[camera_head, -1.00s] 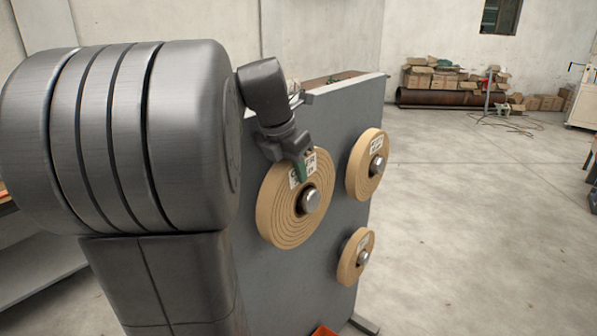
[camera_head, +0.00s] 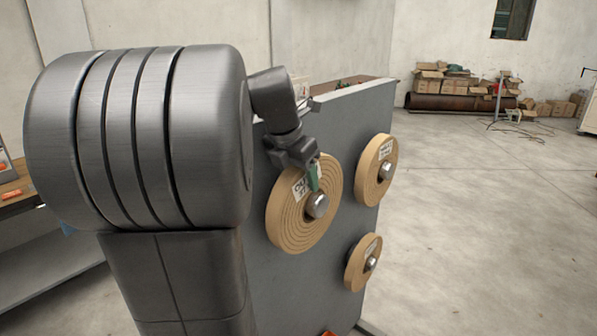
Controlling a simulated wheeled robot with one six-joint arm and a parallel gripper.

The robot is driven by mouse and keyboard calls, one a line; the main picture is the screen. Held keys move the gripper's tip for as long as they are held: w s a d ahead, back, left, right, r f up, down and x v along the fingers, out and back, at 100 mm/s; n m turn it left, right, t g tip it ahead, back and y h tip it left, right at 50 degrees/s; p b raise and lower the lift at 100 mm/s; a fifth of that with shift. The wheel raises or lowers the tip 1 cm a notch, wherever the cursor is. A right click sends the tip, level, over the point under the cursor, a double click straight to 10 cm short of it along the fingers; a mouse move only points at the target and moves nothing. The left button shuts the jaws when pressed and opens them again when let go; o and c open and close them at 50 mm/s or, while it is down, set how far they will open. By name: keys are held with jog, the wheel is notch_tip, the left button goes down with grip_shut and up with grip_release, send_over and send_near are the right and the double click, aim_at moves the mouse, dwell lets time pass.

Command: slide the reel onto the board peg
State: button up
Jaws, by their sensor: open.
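The large tan reel (camera_head: 290,228) sits around a silver board peg (camera_head: 318,205) on the grey upright board (camera_head: 320,262). Its coils face outward, and a white label (camera_head: 302,186) shows on its upper left. My gripper (camera_head: 313,180) is open at the reel's upper part, just above the peg end. One green fingertip shows in front of the reel face; the other finger is mostly hidden. Whether the fingers touch the reel is hard to tell. How far the reel is pushed along the peg cannot be seen well.
A medium reel (camera_head: 372,172) hangs on a peg at the upper right, and a small reel (camera_head: 357,265) on one below it. My large arm link covers the left. Cartons (camera_head: 450,80) stand far back. The floor right of the board is clear.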

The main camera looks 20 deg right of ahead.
jog(key=v, duration=1.4)
jog(key=x, duration=1.4)
jog(key=shift+s+d+r, duration=0.2)
jog(key=shift+d+r, duration=0.05)
jog(key=shift+s+d+r, duration=0.1)
jog(key=shift+s, duration=0.3)
jog(key=shift+w, duration=0.1)
